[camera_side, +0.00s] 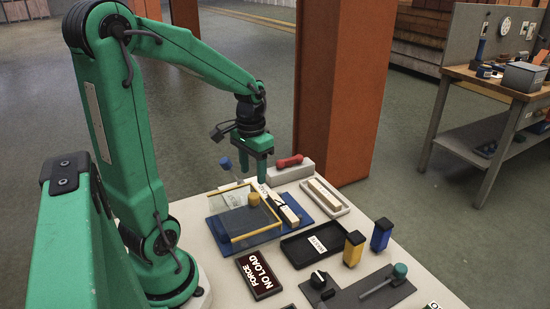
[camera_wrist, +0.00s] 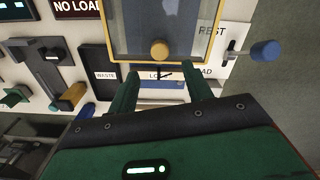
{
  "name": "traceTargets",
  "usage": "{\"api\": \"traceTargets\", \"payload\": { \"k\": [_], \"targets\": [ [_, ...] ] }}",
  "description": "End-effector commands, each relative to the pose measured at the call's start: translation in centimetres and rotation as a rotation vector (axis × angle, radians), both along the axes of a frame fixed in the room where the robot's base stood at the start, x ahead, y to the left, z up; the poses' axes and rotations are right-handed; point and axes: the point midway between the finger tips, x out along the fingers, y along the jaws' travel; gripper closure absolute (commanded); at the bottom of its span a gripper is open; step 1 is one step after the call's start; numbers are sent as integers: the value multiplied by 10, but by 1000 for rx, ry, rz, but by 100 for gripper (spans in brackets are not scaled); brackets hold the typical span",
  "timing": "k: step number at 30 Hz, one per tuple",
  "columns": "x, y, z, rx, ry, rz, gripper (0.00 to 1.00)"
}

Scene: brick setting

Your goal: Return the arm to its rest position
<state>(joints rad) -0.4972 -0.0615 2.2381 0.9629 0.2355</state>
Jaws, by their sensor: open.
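My green gripper (camera_side: 254,170) hangs pointing down over the back edge of the white table, above the blue base with the clear, yellow-framed cover (camera_side: 257,236). Its fingers are apart with nothing between them. In the wrist view my gripper (camera_wrist: 160,78) shows both fingers spread, and the cover's yellow round knob (camera_wrist: 159,50) lies past the fingertips, apart from them. A "REST" label (camera_wrist: 211,30) is at the right in that view, near a lever with a blue knob (camera_wrist: 265,50). The label near the fingertips is partly hidden.
A black "WASTE" tray (camera_side: 293,248), yellow post (camera_side: 353,250) and blue post (camera_side: 381,236) stand right of the cover. A "NO LOAD" display (camera_side: 259,276) is in front. A red-handled piece (camera_side: 290,161) and a white tray (camera_side: 340,209) are at the back. An orange column (camera_side: 343,90) rises behind.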

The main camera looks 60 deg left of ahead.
Motion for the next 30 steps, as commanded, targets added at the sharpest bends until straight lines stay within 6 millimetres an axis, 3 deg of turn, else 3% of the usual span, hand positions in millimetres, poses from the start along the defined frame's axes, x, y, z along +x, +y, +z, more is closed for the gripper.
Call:
{"api": "traceTargets", "payload": {
  "k": [19, 30],
  "targets": [
    [0, -7, 11, 10, -18, -12, 50],
    [-4, -59, 47, 64, -167, -99, 50]
  ]
}}
